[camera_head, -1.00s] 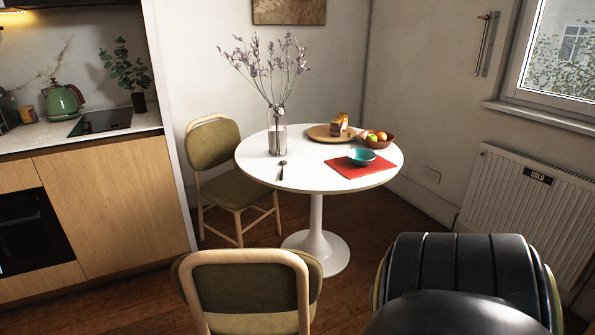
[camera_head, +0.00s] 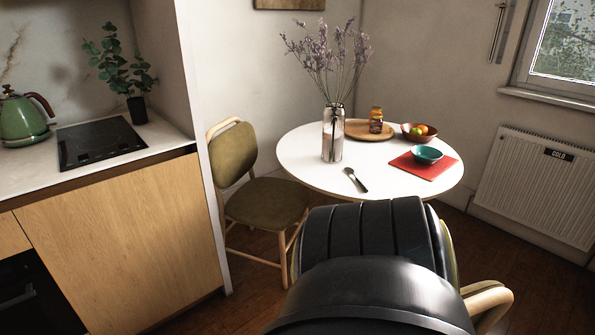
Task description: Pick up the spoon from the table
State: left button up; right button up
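A dark spoon (camera_head: 356,180) lies flat on the white round table (camera_head: 300,160), near its front left edge and in front of the glass vase. Nothing touches it. Neither of my grippers shows in the head view. A large black rounded part of my own body fills the lower middle and covers the table's lower front and its stand.
On the table stand a vase (camera_head: 332,135) of dried flowers, a wooden board (camera_head: 358,131) with a jar, a fruit bowl (camera_head: 409,133) and a teal bowl (camera_head: 427,154) on a red mat (camera_head: 408,166). A green chair (camera_head: 262,202) stands left, beside the counter (camera_head: 130,235).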

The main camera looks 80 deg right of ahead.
aim_at(348, 169)
jog(key=i, duration=0.95)
jog(key=z, duration=2.1)
jog(key=i, duration=1.15)
jog(key=z, duration=1.15)
jog(key=i, duration=0.35)
jog(key=z, duration=0.6)
